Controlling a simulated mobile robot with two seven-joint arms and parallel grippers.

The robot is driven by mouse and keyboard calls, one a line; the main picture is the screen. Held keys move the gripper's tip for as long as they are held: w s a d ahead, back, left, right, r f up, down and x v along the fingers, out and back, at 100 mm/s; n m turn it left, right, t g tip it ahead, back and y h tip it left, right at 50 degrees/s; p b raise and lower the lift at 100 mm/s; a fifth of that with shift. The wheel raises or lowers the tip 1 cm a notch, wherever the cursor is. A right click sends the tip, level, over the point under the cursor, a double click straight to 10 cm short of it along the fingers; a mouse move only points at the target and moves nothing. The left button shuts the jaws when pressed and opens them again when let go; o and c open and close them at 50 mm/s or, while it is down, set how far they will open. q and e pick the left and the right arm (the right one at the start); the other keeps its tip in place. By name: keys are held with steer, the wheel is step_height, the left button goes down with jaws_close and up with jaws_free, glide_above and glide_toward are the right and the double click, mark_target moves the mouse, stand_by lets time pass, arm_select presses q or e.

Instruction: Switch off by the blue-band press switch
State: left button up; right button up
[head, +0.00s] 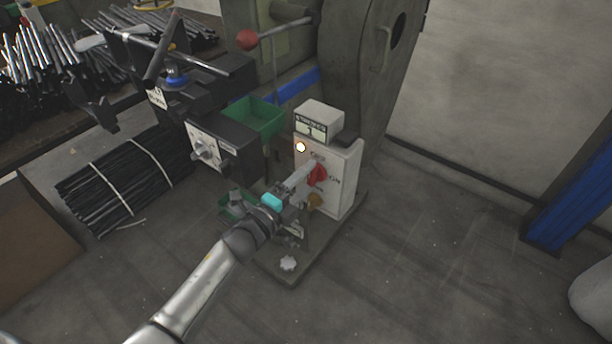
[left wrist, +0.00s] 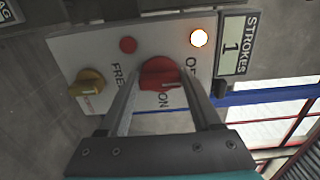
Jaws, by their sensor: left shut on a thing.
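The press with the blue band (head: 292,86) is a tall grey machine, with a white control box (head: 345,185) on its front. A red rotary switch (head: 319,174) sits on the box; in the left wrist view the red knob (left wrist: 160,73) is beside the letters ON. My left gripper (head: 306,176) reaches it from the lower left. In the left wrist view its two fingers (left wrist: 163,92) are on either side of the knob, closed on it. The fingers partly cover the lettering, so I cannot tell the knob's exact setting. A lamp (left wrist: 199,38) on the panel is lit.
A strokes counter (head: 318,128) tops the box. A yellow knob (left wrist: 88,83) and a dull red round button (left wrist: 128,44) share the panel. A green bin (head: 256,117) and a black-and-white control unit (head: 215,150) stand to the left.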

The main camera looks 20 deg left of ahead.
steer(key=shift+f, duration=0.2)
steer(key=shift+s, duration=0.1)
arm_select(q)
steer(key=o, duration=1.4)
steer(key=shift+s+a, duration=0.2)
steer(key=shift+s, duration=0.3)
steer(key=p+v, duration=0.3)
steer(key=v, duration=1.1)
steer(key=shift+s, duration=0.1)
arm_select(e)
steer(key=s+d+f, duration=0.3)
steer(key=f, duration=0.2)
steer(key=shift+s+f, duration=0.15)
steer(key=shift+f, duration=0.1)
